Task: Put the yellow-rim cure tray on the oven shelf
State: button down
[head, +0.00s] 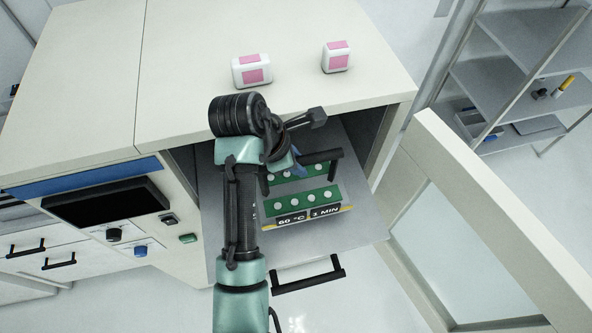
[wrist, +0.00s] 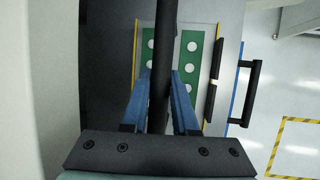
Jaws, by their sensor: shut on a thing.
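The cure tray (head: 292,218) has a yellow rim, green boards with white round spots and a label reading 60 °C 3 MIN. It shows in the wrist view with its yellow edge (wrist: 134,48). My gripper (wrist: 161,76) is shut on the tray's black handle bar, its blue fingers on either side. In the head view my gripper (head: 297,167) is partly hidden by my arm. The tray is over the grey pulled-out oven shelf (head: 362,226), inside its outline. I cannot tell whether it touches the shelf.
The oven door (head: 470,210) stands open at the right. The shelf's black handle (head: 308,275) is at its front. Two pink-and-white containers (head: 252,70) (head: 337,57) stand on the cabinet top (head: 190,70). A control panel (head: 105,202) is at the left, a rack (head: 510,80) at the back right.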

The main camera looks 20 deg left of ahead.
jog(key=p, duration=0.1)
send_over(305, 181)
jog(key=s+a, duration=0.1)
jog(key=s, duration=0.1)
jog(key=shift+a+f, duration=0.1)
jog(key=shift+f, duration=2.5)
jog(key=shift+w, duration=0.1)
jog(key=c, duration=0.7)
grip_release()
jog(key=shift+f, duration=0.15)
jog(key=b+v, duration=0.1)
jog(key=v, duration=1.1)
jog(key=shift+b, duration=0.3)
